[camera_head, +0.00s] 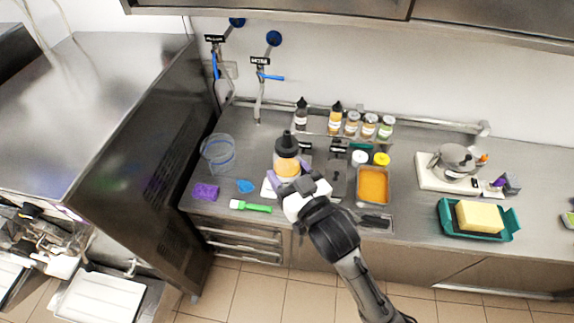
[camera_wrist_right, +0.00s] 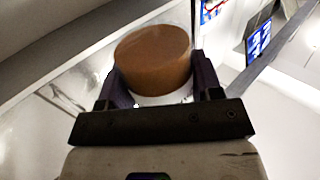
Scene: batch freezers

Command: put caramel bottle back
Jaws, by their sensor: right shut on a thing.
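A squeeze bottle with a black cap and an orange-brown body, likely the caramel bottle (camera_head: 287,158), is held up over the counter's front part, left of the middle. My right gripper (camera_head: 287,181) is shut on it, with its purple fingers on both sides of the lower body. In the right wrist view the bottle's brown round end (camera_wrist_right: 153,60) shows between the fingers (camera_wrist_right: 153,92). The bottle looks about upright. Whether its base touches anything below is hidden by the gripper. My left gripper is not in view.
A rack at the wall holds a dark bottle (camera_head: 301,114), an amber bottle (camera_head: 335,118) and several jars (camera_head: 369,127). A clear container (camera_head: 218,153), purple sponge (camera_head: 205,192) and green brush (camera_head: 250,207) lie left. An orange-filled pan (camera_head: 373,186) and a teal tray (camera_head: 445,220) stand right.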

